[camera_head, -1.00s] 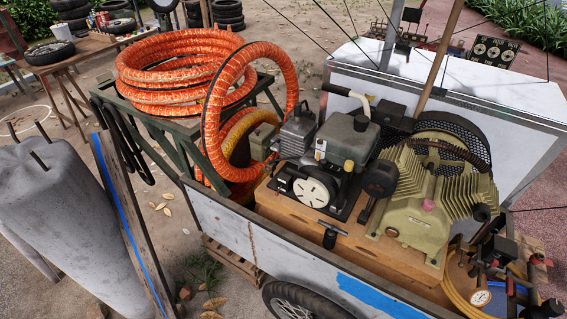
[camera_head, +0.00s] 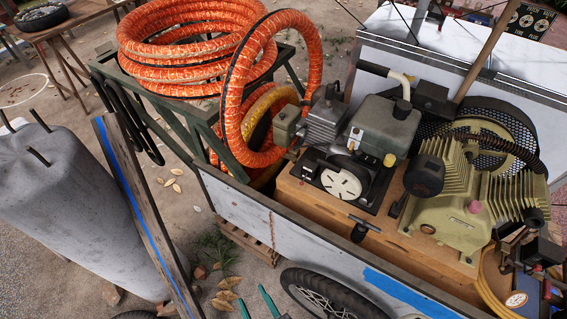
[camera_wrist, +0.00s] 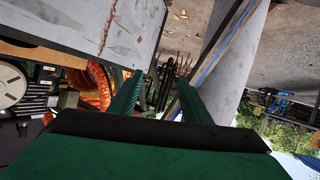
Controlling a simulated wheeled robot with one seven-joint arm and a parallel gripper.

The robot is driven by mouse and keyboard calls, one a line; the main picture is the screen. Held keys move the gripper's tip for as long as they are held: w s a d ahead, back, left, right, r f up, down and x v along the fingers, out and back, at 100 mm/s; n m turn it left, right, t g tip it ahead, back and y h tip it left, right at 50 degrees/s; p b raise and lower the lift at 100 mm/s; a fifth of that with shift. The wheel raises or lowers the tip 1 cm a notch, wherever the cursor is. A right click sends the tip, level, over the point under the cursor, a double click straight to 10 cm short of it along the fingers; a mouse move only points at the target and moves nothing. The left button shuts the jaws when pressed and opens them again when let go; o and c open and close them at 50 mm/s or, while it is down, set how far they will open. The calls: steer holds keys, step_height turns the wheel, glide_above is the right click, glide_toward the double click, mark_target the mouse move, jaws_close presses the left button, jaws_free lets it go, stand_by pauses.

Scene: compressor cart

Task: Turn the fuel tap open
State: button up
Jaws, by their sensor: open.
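The small engine stands on a wooden base in the cart, with its dark grey fuel tank (camera_head: 388,126) on top and a pale recoil cover (camera_head: 341,184) on its front. A small yellow knob (camera_head: 389,160) sits at the tank's lower right. I cannot tell for sure which small part is the fuel tap. My gripper (camera_head: 256,302) shows at the bottom edge, outside the cart's near wall and left of the wheel. In the wrist view, its two green fingers (camera_wrist: 157,92) are apart with nothing between them; the recoil cover (camera_wrist: 10,84) shows at the left edge.
The cart's white side wall (camera_head: 237,207) rises between my gripper and the engine. A black T-handle (camera_head: 361,228) stands inside that wall. Orange hose coils (camera_head: 190,60) lie on a green stand at the left. A plank (camera_head: 140,210) leans by a grey block. A wheel (camera_head: 325,293) is close right.

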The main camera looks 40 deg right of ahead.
steer(key=w+d+f+m+h, duration=0.1)
steer(key=w+d+f+h, duration=0.15)
steer(key=w+d, duration=0.3)
steer(key=m+g+h, duration=0.7)
steer(key=m+h, duration=0.6)
glide_toward(290, 158)
steer(key=x, duration=0.7)
steer(key=shift+d+f, duration=0.1)
steer(key=shift+f, duration=0.05)
steer(key=c, duration=0.8)
